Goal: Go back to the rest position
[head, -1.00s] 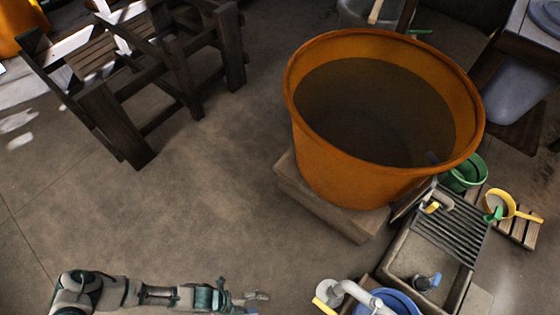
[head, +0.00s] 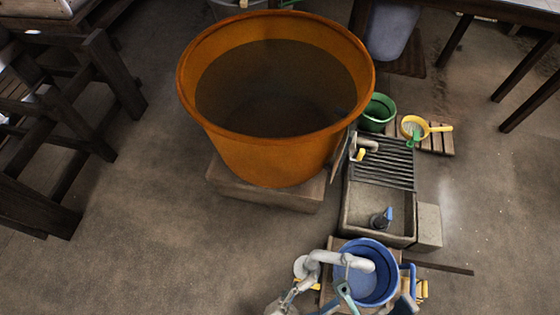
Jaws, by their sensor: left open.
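My left gripper (head: 338,300) is at the bottom edge, right of centre, in front of the blue bucket (head: 364,290). Its teal fingers are apart and I see nothing held between them. Part of my left arm (head: 283,304) shows beside it, cut off by the picture edge. I cannot tell whether the fingers touch the bucket. My right gripper is not in view.
A large orange tub (head: 270,160) stands on a block (head: 262,196). Dark wooden frames (head: 115,75) stand left. The lower-left floor is clear.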

